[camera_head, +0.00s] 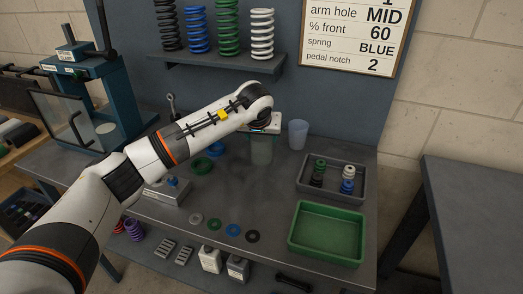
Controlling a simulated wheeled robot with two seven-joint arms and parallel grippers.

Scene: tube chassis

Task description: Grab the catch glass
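My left arm reaches in from the left, and its wrist is bent over the middle of the workbench. My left gripper (262,136) points down there; its fingers are mostly hidden by the wrist, so I cannot tell whether they are open or shut. A grey-green see-through cylinder (262,153) shows directly below the wrist; I cannot tell whether the fingers touch it. A pale, clear cup-shaped glass (298,134) stands upright just to the right of the gripper, apart from it. Which of the two is the catch glass is not marked. My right gripper is not in view.
A grey tray (304,191) with small stacked parts and a green tray (336,256) are on the right. Several washers (233,230) lie in front. A shelf (225,64) with coil springs is behind. A teal press (85,85) stands at left.

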